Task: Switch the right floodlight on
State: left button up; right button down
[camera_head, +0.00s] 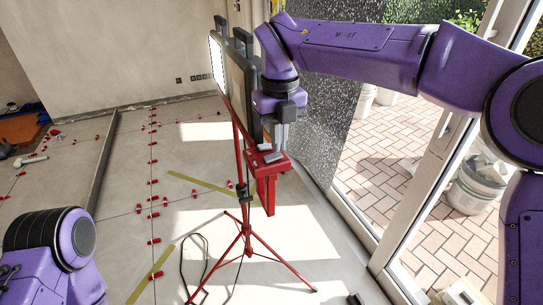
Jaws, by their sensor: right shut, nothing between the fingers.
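The floodlight stand (246,228) is a red tripod on the tiled floor. It carries two dark panel heads, seen nearly edge-on from behind. The farther, left head (217,66) shows a bright white face edge. The nearer, right head (237,88) is partly hidden behind my right arm, and I cannot see its face or tell whether it is lit. My right gripper (272,152) points down beside the right head, shut and empty, close over a red box-like part (266,184). I cannot tell whether they touch. No switch can be made out. My left gripper is out of view.
A black cable (205,262) lies on the floor by the tripod legs. Red levelling clips (153,184) dot the tile joints. A glass door frame (345,215) stands close on the right, with buckets (471,185) outside. Open floor lies to the left.

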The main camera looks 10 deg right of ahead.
jog(key=shift+f+b, duration=0.5)
jog(key=shift+f, duration=0.2)
dwell(0.3)
notch_tip(320, 180, up, 7)
jog(key=p, duration=0.7)
jog(key=shift+r, duration=0.1)
